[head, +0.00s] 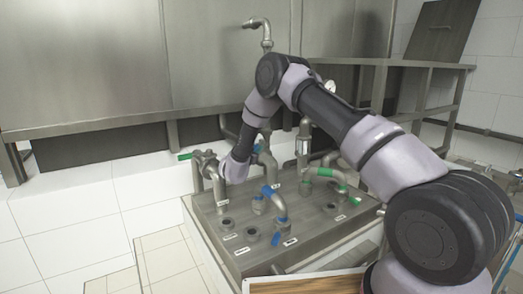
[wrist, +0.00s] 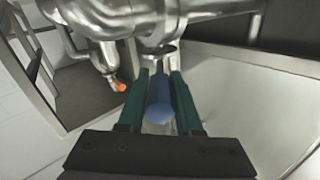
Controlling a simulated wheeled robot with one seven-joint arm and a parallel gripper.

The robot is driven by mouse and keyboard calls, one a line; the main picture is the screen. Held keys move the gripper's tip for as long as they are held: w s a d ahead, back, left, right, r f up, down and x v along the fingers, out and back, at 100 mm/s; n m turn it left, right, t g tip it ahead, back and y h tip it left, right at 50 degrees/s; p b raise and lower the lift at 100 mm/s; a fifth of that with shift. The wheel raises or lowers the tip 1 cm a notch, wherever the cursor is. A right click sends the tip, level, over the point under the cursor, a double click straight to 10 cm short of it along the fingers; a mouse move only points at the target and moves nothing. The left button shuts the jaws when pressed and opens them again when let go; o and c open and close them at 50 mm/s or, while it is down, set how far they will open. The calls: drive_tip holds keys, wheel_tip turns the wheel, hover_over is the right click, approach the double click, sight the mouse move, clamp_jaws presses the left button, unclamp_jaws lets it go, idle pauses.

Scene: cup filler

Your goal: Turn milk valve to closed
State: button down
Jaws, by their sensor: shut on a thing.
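In the wrist view, my gripper (wrist: 160,80) has its two dark green fingers on either side of a blue valve handle (wrist: 160,101), and it is shut on it. The handle's rounded end points back toward the wrist camera, and metal pipework lies just beyond it. In the head view, the end of my arm reaches down among the pipes at the back left of the steel valve panel (head: 304,213). The fingers and the held handle cannot be made out there. The small labels are too small to read, so I cannot confirm which valve is the milk valve.
Other handles are close by: a green one (head: 184,156) at left, blue ones (head: 267,191) in the middle, and green ones (head: 324,172) at right. An orange-tipped handle (wrist: 121,86) is left of my fingers. A large steel tank (head: 90,60) stands behind.

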drive_tip(key=shift+w+a+r+m+g+h, duration=0.1)
drive_tip(key=shift+w+a+m+g+h, duration=0.15)
drive_tip(key=shift+a+m+g+h, duration=0.4)
drive_tip(key=shift+w+a+f+m+g+h, duration=0.15)
drive_tip(key=shift+m+g+h, duration=0.3)
drive_tip(key=shift+h, duration=0.5)
drive_tip(key=shift+w+a+r+m+g+h, duration=0.15)
drive_tip(key=shift+w+a+m+g+h, duration=0.2)
drive_tip(key=shift+m+h, duration=0.35)
drive_tip(key=c, duration=0.6)
unclamp_jaws()
wheel_tip(320, 180, up, 10)
